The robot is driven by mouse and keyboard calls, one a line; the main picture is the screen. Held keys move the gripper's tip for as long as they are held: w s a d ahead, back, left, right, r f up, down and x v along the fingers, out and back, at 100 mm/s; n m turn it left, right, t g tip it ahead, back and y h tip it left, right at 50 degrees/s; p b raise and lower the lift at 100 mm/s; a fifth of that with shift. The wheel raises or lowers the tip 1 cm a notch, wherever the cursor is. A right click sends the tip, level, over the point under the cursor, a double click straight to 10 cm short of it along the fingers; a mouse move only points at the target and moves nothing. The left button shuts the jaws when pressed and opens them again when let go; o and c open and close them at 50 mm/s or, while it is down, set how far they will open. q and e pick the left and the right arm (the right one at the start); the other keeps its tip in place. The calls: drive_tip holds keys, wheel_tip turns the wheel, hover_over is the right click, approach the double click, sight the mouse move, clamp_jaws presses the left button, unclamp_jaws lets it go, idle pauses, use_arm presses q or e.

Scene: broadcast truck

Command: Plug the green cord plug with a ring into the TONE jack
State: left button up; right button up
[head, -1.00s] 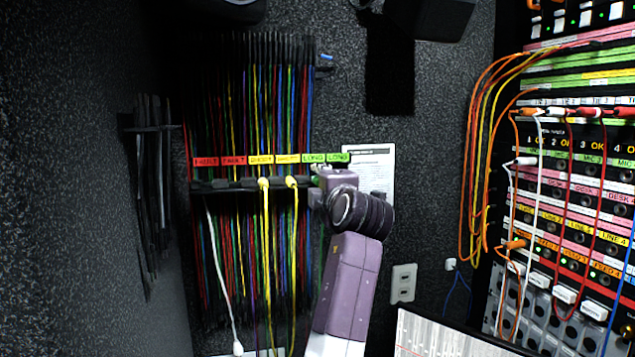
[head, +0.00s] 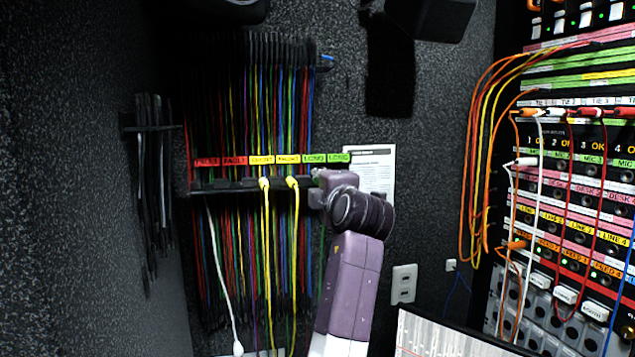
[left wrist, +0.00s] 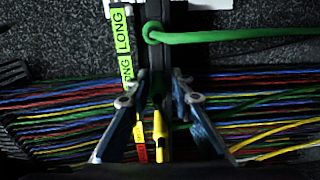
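The green cord (left wrist: 225,36) shows in the left wrist view. It runs in from the right and ends in a loop or ring at the dark rack bar (left wrist: 152,75), beside the green LONG label (left wrist: 121,32). Its plug is not clearly visible. My left gripper (left wrist: 157,88) is open, with one finger on each side of the bar and nothing clearly held. In the head view, my left gripper (head: 316,192) is at the right end of the cord rack, below the LONG labels (head: 326,158). The TONE jack cannot be picked out. My right gripper is out of view.
Yellow cords (head: 266,230) and a white cord (head: 221,270) hang from the rack left of my gripper. The patch panel (head: 570,190), with several cords plugged in, stands at the right.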

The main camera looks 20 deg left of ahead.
use_arm(q)
drive_tip(key=shift+r, duration=0.25)
clamp_jaws()
drive_tip(key=shift+o, duration=1.8)
unclamp_jaws()
drive_tip(key=o, duration=0.9)
drive_tip(key=shift+f, duration=0.1)
drive_tip(key=shift+c, duration=0.2)
